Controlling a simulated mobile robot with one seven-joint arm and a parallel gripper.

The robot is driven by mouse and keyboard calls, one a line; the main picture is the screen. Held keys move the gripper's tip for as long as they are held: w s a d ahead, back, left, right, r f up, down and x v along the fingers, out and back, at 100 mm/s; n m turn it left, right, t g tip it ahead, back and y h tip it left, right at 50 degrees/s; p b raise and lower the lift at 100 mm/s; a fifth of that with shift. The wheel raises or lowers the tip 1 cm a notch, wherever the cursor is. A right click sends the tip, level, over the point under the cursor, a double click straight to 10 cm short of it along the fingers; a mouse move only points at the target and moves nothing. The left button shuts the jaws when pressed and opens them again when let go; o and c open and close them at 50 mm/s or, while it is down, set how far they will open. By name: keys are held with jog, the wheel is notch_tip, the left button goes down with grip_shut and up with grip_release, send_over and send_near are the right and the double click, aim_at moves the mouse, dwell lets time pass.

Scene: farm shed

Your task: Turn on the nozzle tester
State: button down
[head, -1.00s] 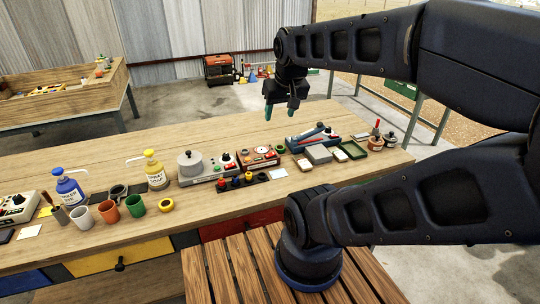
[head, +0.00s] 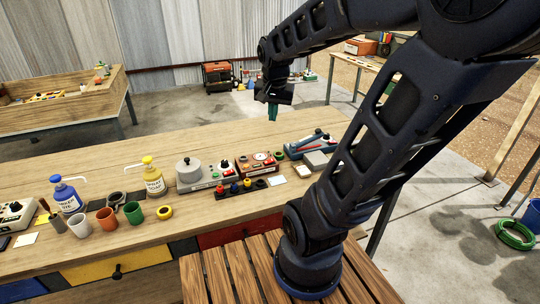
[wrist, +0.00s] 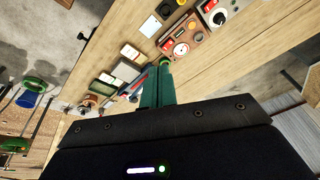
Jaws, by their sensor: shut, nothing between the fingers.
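A red-brown box with a round white gauge (head: 257,161) stands on the workbench in the head view. It looks like the nozzle tester, but I cannot read a label. In the wrist view, this gauge box (wrist: 183,36) is near the top, just beyond my fingertips, with red parts on its panel. Its switch position is too small to tell. My gripper (head: 272,106) hangs above the far side of the bench, apart from the box. In the wrist view, the green fingers of my gripper (wrist: 163,68) are together and empty.
A grey device with a round pot (head: 190,171) stands left of the gauge box. A blue lever tool (head: 309,143) is to the right. Bottles and cups stand farther left. The bench's back strip is clear.

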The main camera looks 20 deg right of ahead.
jog(key=w+d+f+m+g, duration=0.1)
jog(key=w+f+m+g, duration=0.1)
jog(key=w+f+m, duration=0.5)
jog(key=m+g+h, duration=0.1)
jog(key=m+h, duration=0.1)
jog(key=m, duration=0.3)
send_over(270, 160)
jog(key=a, duration=0.3)
jog(key=x, duration=0.3)
jog(key=a+x, duration=0.1)
jog(key=x, duration=0.1)
jog(key=shift+d+f, duration=0.1)
jog(key=shift+f, duration=0.15)
jog(key=x, duration=1.4)
jog(key=shift+a, duration=0.25)
